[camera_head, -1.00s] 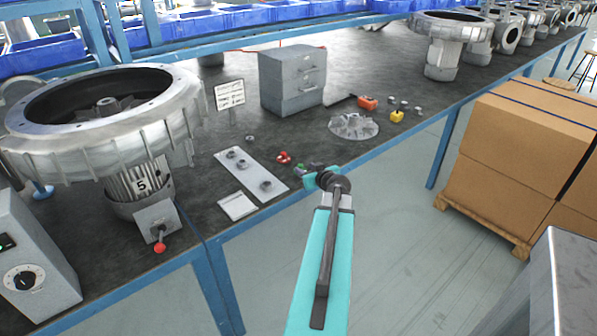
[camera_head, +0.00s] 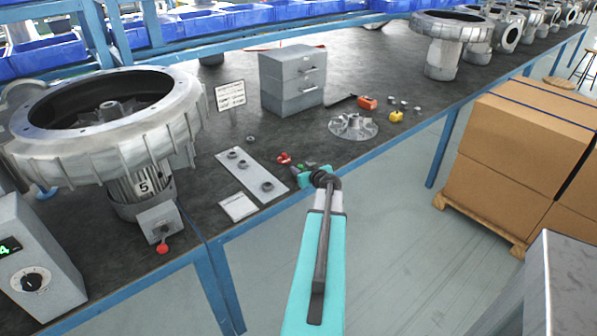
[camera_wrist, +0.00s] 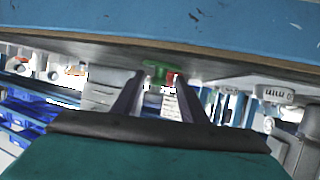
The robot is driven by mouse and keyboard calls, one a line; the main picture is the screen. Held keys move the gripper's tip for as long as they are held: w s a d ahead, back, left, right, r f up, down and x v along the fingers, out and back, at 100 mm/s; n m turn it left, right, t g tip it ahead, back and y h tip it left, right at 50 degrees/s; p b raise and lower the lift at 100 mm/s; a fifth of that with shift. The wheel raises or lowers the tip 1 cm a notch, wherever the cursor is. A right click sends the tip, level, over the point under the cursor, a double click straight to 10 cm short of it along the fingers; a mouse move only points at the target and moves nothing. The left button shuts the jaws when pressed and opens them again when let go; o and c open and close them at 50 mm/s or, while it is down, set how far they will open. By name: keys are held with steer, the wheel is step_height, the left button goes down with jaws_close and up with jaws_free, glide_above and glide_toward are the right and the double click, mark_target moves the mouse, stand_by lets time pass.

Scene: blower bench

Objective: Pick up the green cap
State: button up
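The green cap (camera_wrist: 155,70) shows in the wrist view, just ahead of and between my fingertips, with visible gaps to both fingers. In the head view a small green piece (camera_head: 298,168) lies near the bench's front edge, just beyond my gripper. My gripper (camera_wrist: 161,78) is open, its two dark fingers spread with nothing held. In the head view its fingers are mostly hidden behind the wrist. Red caps (camera_head: 283,158) lie just left of the green piece, and one shows partly behind the green cap in the wrist view.
A light plate with several rings (camera_head: 250,173) and a white card (camera_head: 238,207) lie to the left. A finned impeller (camera_head: 353,126) and a grey drawer cabinet (camera_head: 292,80) stand behind. The blue bench edge (camera_wrist: 230,45) runs close by in the wrist view.

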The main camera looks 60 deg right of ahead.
stand_by(0.5)
jaws_close()
steer(key=shift+r+b, duration=0.55)
steer(key=shift+r, duration=0.95)
steer(key=shift+s+a+r, duration=0.2)
steer(key=shift+s+a, duration=0.05)
steer(key=s+a+r+p, duration=0.1)
steer(key=s+a+p, duration=0.3)
steer(key=s+a, duration=0.3)
steer(key=shift+s+r+p, duration=0.3)
steer(key=shift+s+p, duration=0.1)
steer(key=shift+s, duration=0.1)
